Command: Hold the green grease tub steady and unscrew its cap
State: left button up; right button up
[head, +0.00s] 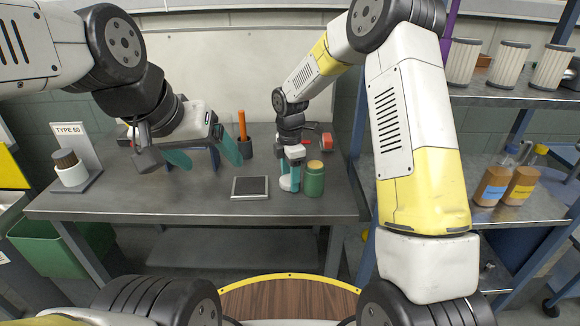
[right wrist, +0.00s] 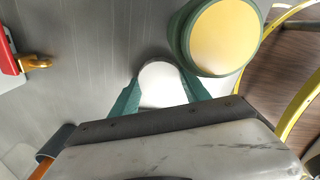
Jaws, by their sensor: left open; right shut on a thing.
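The green grease tub (head: 314,182) stands upright on the grey workbench, its tan-yellow cap (head: 314,164) on top. In the right wrist view the cap (right wrist: 226,38) shows as a yellow disc inside the tub's green rim (right wrist: 178,45). My right gripper (head: 290,182) is just left of the tub, pointing down. Its teal fingers are shut on a white round-topped object (right wrist: 162,84), which stands beside the green tub, close to it. My left gripper (head: 204,158) is open and empty above the bench, well left of the tub.
A flat grey tray (head: 250,195) lies left of the right gripper. A dark cup (head: 245,149) with an orange handle stands behind. A red object (head: 327,142) lies behind the tub. A TYPE 60 sign (head: 72,145) and white jar (head: 72,175) stand far left. The bench front is mostly clear.

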jog(key=shift+f, duration=0.2)
jog(key=o, duration=1.5)
jog(key=shift+o, duration=0.2)
jog(key=s+d+r+m+t, duration=0.1)
jog(key=s+d+r+m, duration=0.1)
jog(key=r, duration=0.7)
jog(key=s+d+r+m, duration=0.2)
jog(key=r, duration=0.7)
jog(key=s+d+r+m+t, duration=0.1)
jog(key=s+d+r+m, duration=0.1)
jog(key=s+m, duration=0.4)
jog(key=s+d+r+m+t+y, duration=0.1)
jog(key=s+d+r+m+t, duration=0.1)
jog(key=s+d+m, duration=0.2)
jog(key=s+d+r+m+t+y, duration=0.1)
jog(key=s+d+r+m+t, duration=0.1)
jog(key=s+d+m, duration=0.2)
jog(key=s+m, duration=0.3)
jog(key=s, duration=0.5)
jog(key=shift+m, duration=0.4)
